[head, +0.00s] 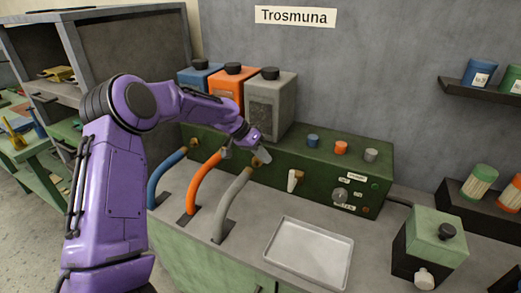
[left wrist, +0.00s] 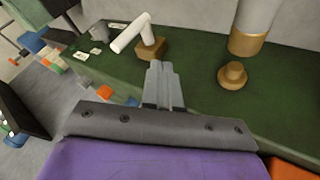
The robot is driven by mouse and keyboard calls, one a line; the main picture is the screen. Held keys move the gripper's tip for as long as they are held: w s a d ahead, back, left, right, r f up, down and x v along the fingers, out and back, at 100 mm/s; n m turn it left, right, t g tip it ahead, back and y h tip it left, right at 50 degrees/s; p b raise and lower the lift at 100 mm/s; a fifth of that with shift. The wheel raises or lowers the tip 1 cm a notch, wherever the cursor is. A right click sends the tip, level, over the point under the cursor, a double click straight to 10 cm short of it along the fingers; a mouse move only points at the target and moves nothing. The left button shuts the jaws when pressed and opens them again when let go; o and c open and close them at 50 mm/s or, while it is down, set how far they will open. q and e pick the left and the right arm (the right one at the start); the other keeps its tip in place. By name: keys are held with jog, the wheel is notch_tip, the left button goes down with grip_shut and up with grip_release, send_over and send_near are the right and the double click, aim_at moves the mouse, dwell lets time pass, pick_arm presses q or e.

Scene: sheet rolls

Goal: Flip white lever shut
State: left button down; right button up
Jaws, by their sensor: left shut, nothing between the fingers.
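The white lever (head: 295,176) is on the front of the green machine box (head: 345,162), left of its dial. In the left wrist view the white lever (left wrist: 130,33) slants out from a brass block (left wrist: 152,48). My left gripper (head: 264,158) is shut and empty, by the upper end of the grey hose and to the left of the lever. In the left wrist view its closed fingers (left wrist: 160,72) point toward the brass block, with the lever beyond and to the left. I cannot tell whether they touch the block. My right gripper is not in view.
Blue, orange and grey hoses (head: 231,205) curve from the machine to the counter. Three canisters (head: 270,105) stand behind my left gripper. A metal tray (head: 309,252) lies in front. A green-topped box (head: 430,247) stands at right. In the left wrist view, a brass knob (left wrist: 232,75) sits right of the fingers.

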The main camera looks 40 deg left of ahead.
aim_at(293, 177)
pick_arm(q)
jog(key=w+d+f+p, duration=0.1)
jog(key=d+f+p, duration=0.1)
jog(key=d, duration=0.4)
jog(key=shift+w+f, duration=0.35)
jog(key=shift+f, duration=0.4)
jog(key=shift+w+f, duration=0.1)
jog(key=shift+d, duration=0.1)
jog(key=shift+d, duration=0.15)
